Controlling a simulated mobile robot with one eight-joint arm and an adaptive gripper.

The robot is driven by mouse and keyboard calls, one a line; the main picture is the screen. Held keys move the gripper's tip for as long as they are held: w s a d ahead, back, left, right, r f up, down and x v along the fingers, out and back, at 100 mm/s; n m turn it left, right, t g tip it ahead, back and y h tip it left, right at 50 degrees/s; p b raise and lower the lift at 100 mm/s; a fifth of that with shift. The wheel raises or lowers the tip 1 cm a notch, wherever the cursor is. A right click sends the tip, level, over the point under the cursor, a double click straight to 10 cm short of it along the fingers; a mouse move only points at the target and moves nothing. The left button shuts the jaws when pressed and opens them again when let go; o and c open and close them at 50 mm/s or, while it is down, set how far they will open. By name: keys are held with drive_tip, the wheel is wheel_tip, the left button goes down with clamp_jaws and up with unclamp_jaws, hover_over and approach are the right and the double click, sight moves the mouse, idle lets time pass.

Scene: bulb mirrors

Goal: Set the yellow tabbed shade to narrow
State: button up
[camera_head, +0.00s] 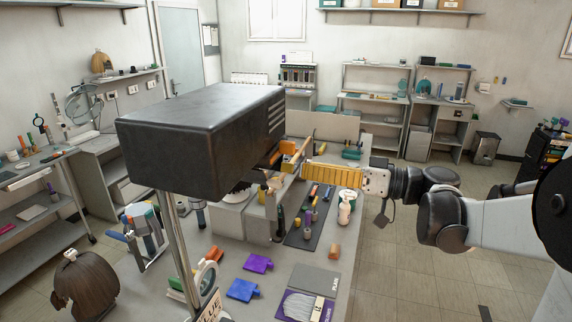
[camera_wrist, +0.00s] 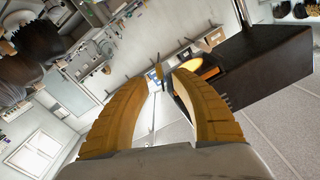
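A large dark box-shaped lamp housing (camera_head: 195,140) stands on a metal post above the bench. Orange-yellow parts, apparently the tabbed shade (camera_head: 288,148), show at its right end, partly hidden by the housing. In the wrist view, the housing (camera_wrist: 265,65) is at the right, with a bright yellow opening (camera_wrist: 207,67) in its end. My gripper (camera_head: 304,172) has yellow ribbed fingers and points left, close to the shade. In the wrist view, my gripper's fingertips (camera_wrist: 163,76) are apart, with the opening beyond the right finger. I see nothing held, and contact cannot be told. The shade's setting is unclear.
The bench (camera_head: 215,245) below carries purple and blue pieces, a dark mat (camera_head: 300,232) with several small items, and a white figure-like bottle (camera_head: 346,207). Open floor (camera_head: 410,265) lies right of the bench.

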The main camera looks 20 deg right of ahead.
sight(289, 166)
drive_tip(key=x, duration=0.5)
drive_tip(key=shift+c, duration=0.4)
drive_tip(key=shift+d, duration=0.1)
clamp_jaws()
